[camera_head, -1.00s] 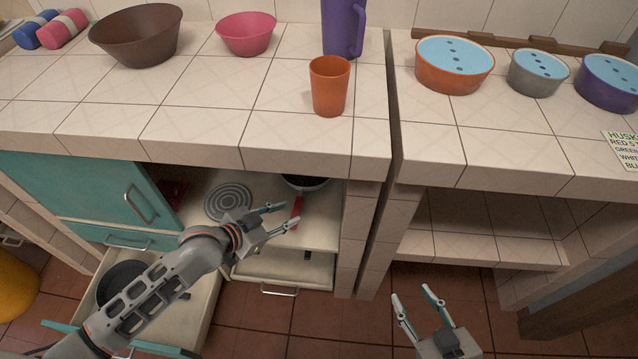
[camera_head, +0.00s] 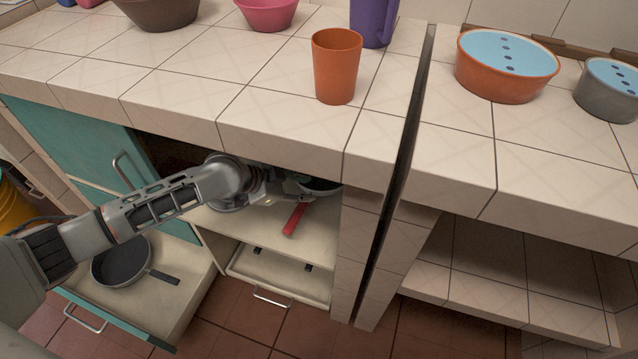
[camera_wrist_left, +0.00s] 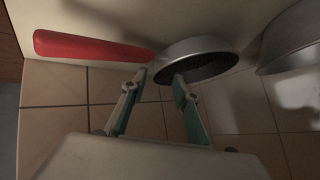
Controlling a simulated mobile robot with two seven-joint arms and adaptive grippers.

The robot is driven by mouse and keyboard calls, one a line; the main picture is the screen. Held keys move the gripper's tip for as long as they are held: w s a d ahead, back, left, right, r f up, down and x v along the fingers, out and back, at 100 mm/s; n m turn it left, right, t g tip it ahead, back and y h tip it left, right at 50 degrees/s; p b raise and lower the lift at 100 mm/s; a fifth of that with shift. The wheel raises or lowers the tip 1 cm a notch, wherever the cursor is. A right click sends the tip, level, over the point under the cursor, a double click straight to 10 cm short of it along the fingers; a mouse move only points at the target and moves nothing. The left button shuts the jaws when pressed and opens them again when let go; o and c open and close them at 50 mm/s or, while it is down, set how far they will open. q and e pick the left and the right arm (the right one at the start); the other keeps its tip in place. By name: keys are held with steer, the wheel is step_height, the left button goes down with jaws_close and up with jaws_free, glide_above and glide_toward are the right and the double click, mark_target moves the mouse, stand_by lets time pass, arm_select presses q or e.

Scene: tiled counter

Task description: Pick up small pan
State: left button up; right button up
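A small dark pan with a pale metal rim (camera_head: 322,186) and a red handle (camera_head: 294,219) lies on the shelf under the counter, partly hidden by the counter edge and my gripper. In the left wrist view its round body (camera_wrist_left: 197,52) and red handle (camera_wrist_left: 90,47) show clearly. My left gripper (camera_head: 300,187) reaches under the counter beside the pan. In the wrist view its two fingers (camera_wrist_left: 162,76) are apart, near where handle and body meet; one fingertip overlaps the pan's edge in the picture. I cannot tell whether they touch. My right gripper is out of view.
A larger metal vessel (camera_wrist_left: 292,42) stands right of the small pan. The counter's front edge (camera_head: 270,150) overhangs my arm. An orange cup (camera_head: 336,66) stands above.

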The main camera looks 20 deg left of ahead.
mark_target(319, 194)
arm_select(q)
steer(key=shift+w+d+f, duration=0.3)
steer(key=shift+f, duration=0.35)
steer(key=b+x, duration=0.1)
steer(key=x, duration=0.2)
steer(key=shift+d+f+b, duration=0.2)
steer(key=shift+f+b, duration=0.15)
steer(key=shift+f, duration=0.05)
steer(key=shift+w+d+f, duration=0.1)
steer(key=shift+w+d, duration=0.1)
steer(key=shift+w, duration=0.25)
steer(key=shift+r, duration=0.2)
steer(key=c, duration=0.7)
jaws_close()
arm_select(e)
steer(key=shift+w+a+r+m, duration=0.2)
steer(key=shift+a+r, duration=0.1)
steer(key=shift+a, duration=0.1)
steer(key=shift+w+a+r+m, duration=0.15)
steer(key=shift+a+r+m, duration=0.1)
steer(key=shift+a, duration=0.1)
